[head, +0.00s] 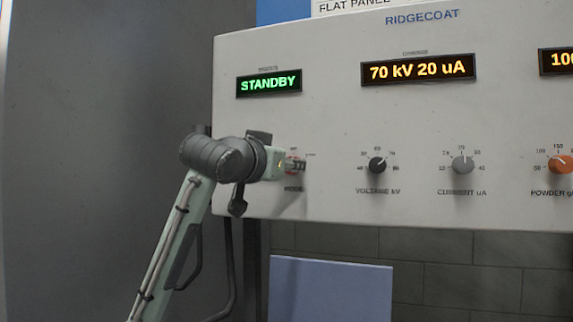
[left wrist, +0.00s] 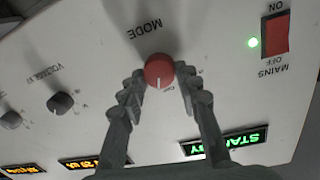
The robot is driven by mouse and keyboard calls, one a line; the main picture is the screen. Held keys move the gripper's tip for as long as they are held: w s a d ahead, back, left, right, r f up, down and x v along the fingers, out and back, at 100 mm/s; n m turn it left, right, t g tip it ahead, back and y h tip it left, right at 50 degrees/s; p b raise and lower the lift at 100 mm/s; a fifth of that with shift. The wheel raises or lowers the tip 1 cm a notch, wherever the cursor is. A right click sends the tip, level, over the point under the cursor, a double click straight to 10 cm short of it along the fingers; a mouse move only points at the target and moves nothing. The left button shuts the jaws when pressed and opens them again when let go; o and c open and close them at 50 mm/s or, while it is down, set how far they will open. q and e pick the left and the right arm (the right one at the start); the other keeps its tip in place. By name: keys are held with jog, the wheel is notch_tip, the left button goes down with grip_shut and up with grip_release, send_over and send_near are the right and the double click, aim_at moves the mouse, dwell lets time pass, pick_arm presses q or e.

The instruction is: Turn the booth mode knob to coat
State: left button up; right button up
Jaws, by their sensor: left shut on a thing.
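The red mode knob (left wrist: 159,70) is on the light grey panel above the word MODE, which appears upside down in the left wrist view. Its white pointer line points down in that view, towards the displays. The small position labels around it are too blurred to read surely. My left gripper (left wrist: 160,77) has one finger on each side of the knob and is shut on it. In the head view my left gripper (head: 291,166) reaches the panel from the left and covers most of the knob. The mode display (head: 269,83) reads STANDBY in green. My right gripper is not in view.
To the right are the black voltage knob (head: 377,165), the grey current knob (head: 462,163) and the orange powder knob (head: 560,164). A red mains switch (left wrist: 275,36) with a lit green lamp (left wrist: 253,43) is near the mode knob.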

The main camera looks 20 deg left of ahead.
pick_arm(q)
jog(key=m, duration=0.7)
jog(key=shift+d+m, duration=0.1)
jog(key=shift+m, duration=0.2)
dwell(0.3)
jog(key=o, duration=1.2)
jog(key=s, duration=1.2)
jog(key=shift+a+r, duration=0.3)
jog(key=shift+a, duration=0.05)
jog(key=shift+s+f, duration=0.1)
